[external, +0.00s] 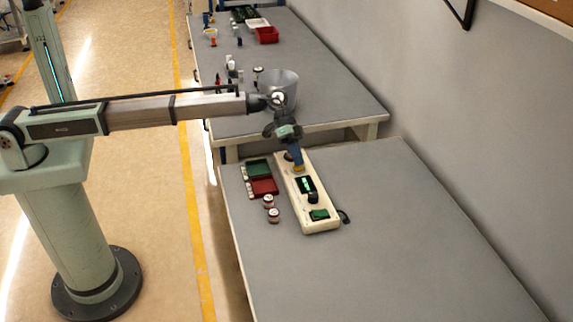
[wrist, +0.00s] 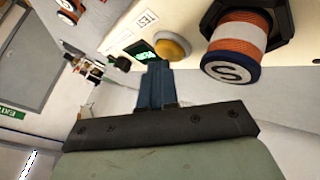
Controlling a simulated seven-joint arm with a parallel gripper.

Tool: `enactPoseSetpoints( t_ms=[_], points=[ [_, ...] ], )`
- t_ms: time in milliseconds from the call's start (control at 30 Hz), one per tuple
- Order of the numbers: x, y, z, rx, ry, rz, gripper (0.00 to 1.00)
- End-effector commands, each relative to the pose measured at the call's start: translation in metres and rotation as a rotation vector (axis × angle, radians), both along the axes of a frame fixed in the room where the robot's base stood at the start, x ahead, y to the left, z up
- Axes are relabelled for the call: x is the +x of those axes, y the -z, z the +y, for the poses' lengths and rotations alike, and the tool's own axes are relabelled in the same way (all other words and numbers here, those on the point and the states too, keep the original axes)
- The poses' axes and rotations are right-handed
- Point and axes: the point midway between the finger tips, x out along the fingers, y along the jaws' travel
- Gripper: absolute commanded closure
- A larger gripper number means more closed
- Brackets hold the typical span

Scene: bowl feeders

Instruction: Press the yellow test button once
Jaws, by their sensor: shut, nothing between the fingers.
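The yellow test button (wrist: 172,47) sits on a cream tester panel (wrist: 118,38) beside a TEST label and a small lit green display (wrist: 141,50). In the external view, the tester (external: 322,224) lies on the near grey table, and a bit of yellow (external: 299,168) shows at my fingertips. My gripper (wrist: 158,66) is shut and empty, its blue fingers together and pointing at the panel. The fingertips are right by the button's lower edge in the wrist view; I cannot tell whether they touch it. In the external view my gripper (external: 298,163) points down over the tester's far end.
An orange and white striped coil marked S (wrist: 236,45) stands close to the button. Green (external: 258,168) and red (external: 264,187) trays and two small spools (external: 268,202) lie left of the tester. A metal bucket (external: 283,88) stands on the far table. The near table's right side is clear.

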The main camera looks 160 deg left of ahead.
Motion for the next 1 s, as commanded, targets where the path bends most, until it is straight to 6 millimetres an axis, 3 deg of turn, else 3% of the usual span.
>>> enactPoseSetpoints(
  t_ms=[1000],
  points=[
    [0.0000, 0.0083, -0.0001, -0.001, 0.001, 0.001, 1.00]
  ],
)
